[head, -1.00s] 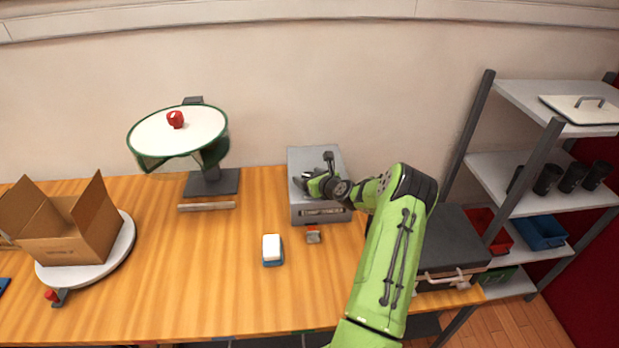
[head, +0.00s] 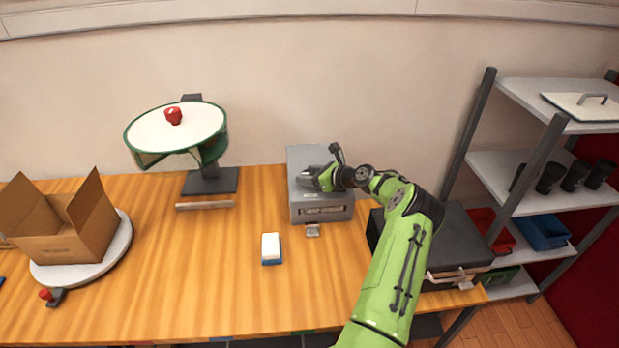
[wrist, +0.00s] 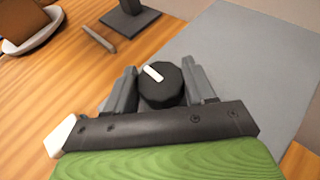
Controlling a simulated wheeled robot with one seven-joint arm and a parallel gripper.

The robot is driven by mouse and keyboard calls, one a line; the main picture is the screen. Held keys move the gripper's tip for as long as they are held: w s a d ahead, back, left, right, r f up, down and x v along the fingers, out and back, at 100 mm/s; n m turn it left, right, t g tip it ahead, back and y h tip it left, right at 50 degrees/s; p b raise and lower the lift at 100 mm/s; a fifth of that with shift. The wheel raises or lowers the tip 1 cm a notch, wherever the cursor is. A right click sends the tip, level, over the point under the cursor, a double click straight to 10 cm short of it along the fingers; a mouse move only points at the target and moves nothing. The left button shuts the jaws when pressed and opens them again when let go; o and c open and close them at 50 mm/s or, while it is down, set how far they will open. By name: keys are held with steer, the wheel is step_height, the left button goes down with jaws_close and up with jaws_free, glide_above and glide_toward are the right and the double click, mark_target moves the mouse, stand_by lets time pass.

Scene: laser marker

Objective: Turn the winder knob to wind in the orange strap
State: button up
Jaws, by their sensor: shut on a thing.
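The winder is a grey box (head: 309,158) on the wooden table near the wall. Its black knob (wrist: 161,92) sits on the box's top and has a white mark tilted toward the upper left in the wrist view. My gripper (head: 311,179) is over the box top; in the wrist view my gripper (wrist: 162,88) has a finger on each side of the knob and is shut on it. A small grey tab (head: 312,230) sits at the foot of the box's front. No orange strap shows in either view now. In the head view my gripper hides the knob.
A white and blue block (head: 271,248) lies left of the tab. A green-rimmed disc stand (head: 176,133) and a cardboard box (head: 62,240) on a turntable are farther left. A black case (head: 465,240) and a shelf (head: 560,172) stand right.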

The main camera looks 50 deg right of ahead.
steer(key=o, duration=0.9)
steer(key=shift+o, duration=0.2)
steer(key=v, duration=1.5)
steer(key=shift+s+p, duration=0.3)
steer(key=shift+s, duration=0.05)
steer(key=shift+w+d+r, duration=0.1)
steer(key=shift+r, duration=0.1)
